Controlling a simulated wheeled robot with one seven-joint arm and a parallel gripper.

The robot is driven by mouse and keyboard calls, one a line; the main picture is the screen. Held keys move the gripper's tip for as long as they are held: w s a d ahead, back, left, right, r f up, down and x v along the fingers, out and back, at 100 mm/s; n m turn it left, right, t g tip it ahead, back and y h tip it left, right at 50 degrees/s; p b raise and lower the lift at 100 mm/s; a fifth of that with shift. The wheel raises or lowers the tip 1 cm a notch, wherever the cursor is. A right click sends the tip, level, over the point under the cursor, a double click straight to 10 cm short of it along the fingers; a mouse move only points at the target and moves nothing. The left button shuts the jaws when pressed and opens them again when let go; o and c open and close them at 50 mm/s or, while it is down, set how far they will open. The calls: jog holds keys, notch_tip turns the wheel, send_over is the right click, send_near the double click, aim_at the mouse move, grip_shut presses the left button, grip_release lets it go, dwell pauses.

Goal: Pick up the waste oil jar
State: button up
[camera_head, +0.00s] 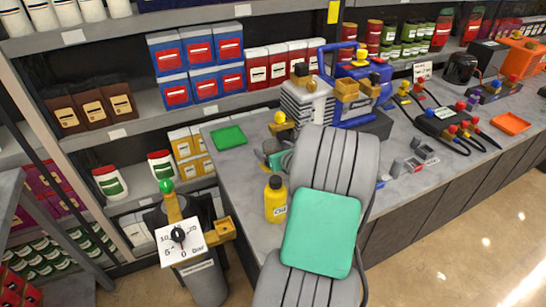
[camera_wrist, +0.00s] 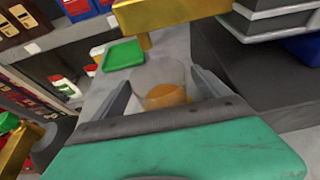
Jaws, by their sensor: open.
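The waste oil jar (camera_wrist: 165,72) is a clear, round jar with amber oil low inside, seen in the wrist view on the grey bench. My gripper (camera_wrist: 163,88) is open, with one finger on the left and one on the right of the jar. Whether either finger touches it I cannot tell. The jar's lower part is hidden by my gripper's body. In the head view my arm covers the jar, and only a little of my gripper shows at the arm's left edge.
A brass-yellow block (camera_wrist: 172,14) of the pump overhangs just beyond the jar. A green tray (camera_head: 228,137) lies at the bench's back left. A yellow oil bottle (camera_head: 275,204) stands close to my arm. The blue and grey pump (camera_head: 355,97) stands behind. A gauge post (camera_head: 182,240) is at front left.

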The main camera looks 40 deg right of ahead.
jog(key=shift+c, duration=0.4)
jog(key=c, duration=1.7)
